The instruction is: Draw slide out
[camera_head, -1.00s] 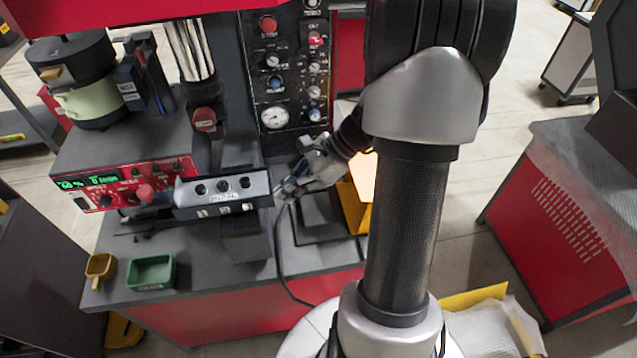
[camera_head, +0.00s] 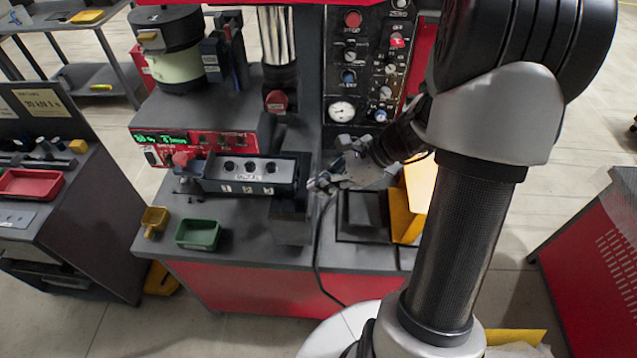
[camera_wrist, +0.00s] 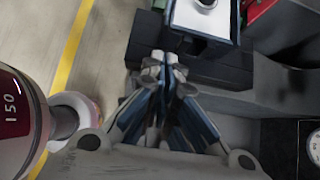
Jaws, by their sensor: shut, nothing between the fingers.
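A dark grey block with three round holes and white number labels (camera_head: 250,174), which looks like the slide, lies across the front of the machine. My gripper (camera_head: 318,184) is at its right end, with its fingers shut and nothing between them. In the wrist view the fingertips (camera_wrist: 165,60) meet just below a pale-topped block end (camera_wrist: 203,18) and in front of a dark stepped support (camera_wrist: 218,68). I cannot tell whether the fingertips touch either one. A dark block (camera_head: 292,228) sits below the right end in the head view.
A red control box (camera_head: 215,143) stands behind the slide. A yellow scoop (camera_head: 154,220) and a green tray (camera_head: 197,235) lie at front left. A yellow bin (camera_head: 413,200) stands right of my gripper. A gauge panel (camera_head: 342,110) rises behind. A side bench (camera_head: 60,220) is at left.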

